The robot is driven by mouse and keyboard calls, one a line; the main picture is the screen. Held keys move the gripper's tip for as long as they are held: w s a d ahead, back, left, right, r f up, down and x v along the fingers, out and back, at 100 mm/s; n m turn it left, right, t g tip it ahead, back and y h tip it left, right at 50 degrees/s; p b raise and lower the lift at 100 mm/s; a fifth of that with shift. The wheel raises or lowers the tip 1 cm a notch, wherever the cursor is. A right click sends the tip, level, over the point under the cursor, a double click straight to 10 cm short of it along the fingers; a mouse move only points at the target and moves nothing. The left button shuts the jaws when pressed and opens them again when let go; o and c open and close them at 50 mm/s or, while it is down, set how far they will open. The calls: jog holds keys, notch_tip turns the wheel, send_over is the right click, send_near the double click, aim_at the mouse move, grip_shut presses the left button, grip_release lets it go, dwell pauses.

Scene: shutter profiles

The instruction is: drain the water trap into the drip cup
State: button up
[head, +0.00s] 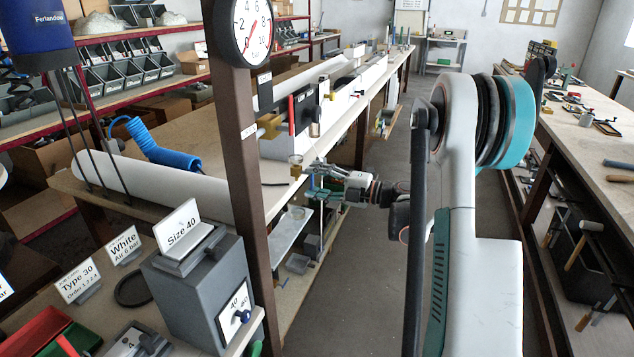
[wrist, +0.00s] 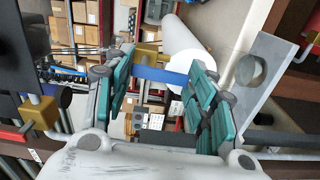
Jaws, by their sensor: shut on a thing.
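The air unit hangs on the bench edge, with a red upright handle (head: 291,116) and a brass fitting (head: 268,127). The narrow cylinder (head: 314,122) beside them looks like the water trap. My gripper (head: 308,172) is below it, pointing left, with a small brass-coloured cup-like part (head: 296,165) at its tips. In the wrist view its teal fingers (wrist: 162,78) stand apart, with a blue strip between them. I cannot tell for certain which thing is the drip cup.
A grey plate with a round recess (wrist: 250,70) is right of the fingers in the wrist view. A brown post (head: 240,170) carries a pressure gauge (head: 250,25). A white roll (head: 150,185) and blue coiled hose (head: 165,150) lie on the bench. The aisle floor (head: 345,280) is clear.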

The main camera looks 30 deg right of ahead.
jog(key=o, duration=1.1)
jog(key=v, duration=1.2)
